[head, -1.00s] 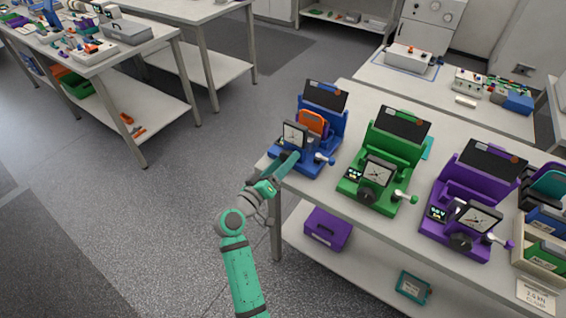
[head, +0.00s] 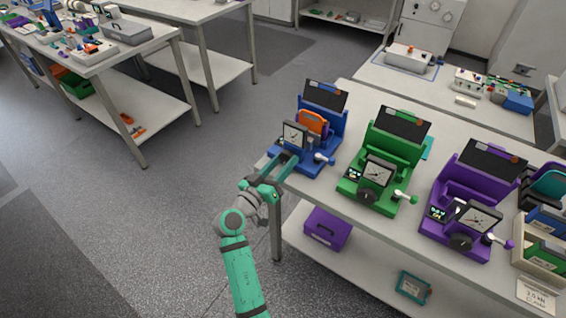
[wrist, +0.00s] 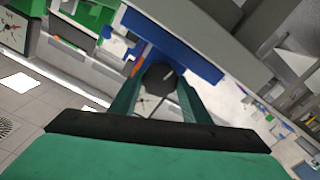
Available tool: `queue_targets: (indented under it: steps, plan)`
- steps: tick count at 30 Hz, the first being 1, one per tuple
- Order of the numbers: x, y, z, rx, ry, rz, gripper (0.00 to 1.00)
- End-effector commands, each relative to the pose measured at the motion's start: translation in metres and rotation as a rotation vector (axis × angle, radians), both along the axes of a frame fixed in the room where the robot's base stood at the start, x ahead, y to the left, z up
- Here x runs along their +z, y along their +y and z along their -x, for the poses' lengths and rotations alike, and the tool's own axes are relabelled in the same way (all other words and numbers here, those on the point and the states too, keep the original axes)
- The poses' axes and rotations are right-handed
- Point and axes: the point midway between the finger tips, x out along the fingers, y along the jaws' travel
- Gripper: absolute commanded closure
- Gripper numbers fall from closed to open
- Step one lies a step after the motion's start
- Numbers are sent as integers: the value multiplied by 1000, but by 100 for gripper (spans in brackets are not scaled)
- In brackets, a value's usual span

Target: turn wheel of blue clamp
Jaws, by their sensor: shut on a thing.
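The blue clamp (head: 325,136) stands at the left end of the bench in the head view, with a dial gauge on its front and an orange piece in it. My gripper (head: 288,159) reaches its front from below left. In the wrist view the dark round wheel (wrist: 160,77) sits between the two fingers of my gripper (wrist: 161,88), which are shut on it. The blue body of the clamp (wrist: 175,45) shows just behind the wheel. In the head view the wheel is mostly hidden by the fingers.
A green clamp (head: 384,160) and a purple clamp (head: 470,200) stand to the right on the same bench. The blue clamp's lever with a pale handle (head: 322,159) is close to the right of my gripper. A purple box (head: 327,229) lies on the shelf below. The floor at left is clear.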

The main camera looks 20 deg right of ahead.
Motion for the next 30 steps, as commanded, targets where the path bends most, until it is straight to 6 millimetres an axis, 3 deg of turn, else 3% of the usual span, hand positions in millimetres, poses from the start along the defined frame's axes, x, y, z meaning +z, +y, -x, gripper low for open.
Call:
queue_targets:
  steps: [8, 9, 11, 22, 30]
  plan:
    - [0, 0, 0, 0, -3, -2, 80]
    - [0, 0, 0, 0, -3, -2, 53]
    - [0, 0, 0, 0, -3, -2, 39]
    - [0, 3, 2, 1, -1, -2, 39]
    - [0, 36, 26, 4, -2, -1, 39]
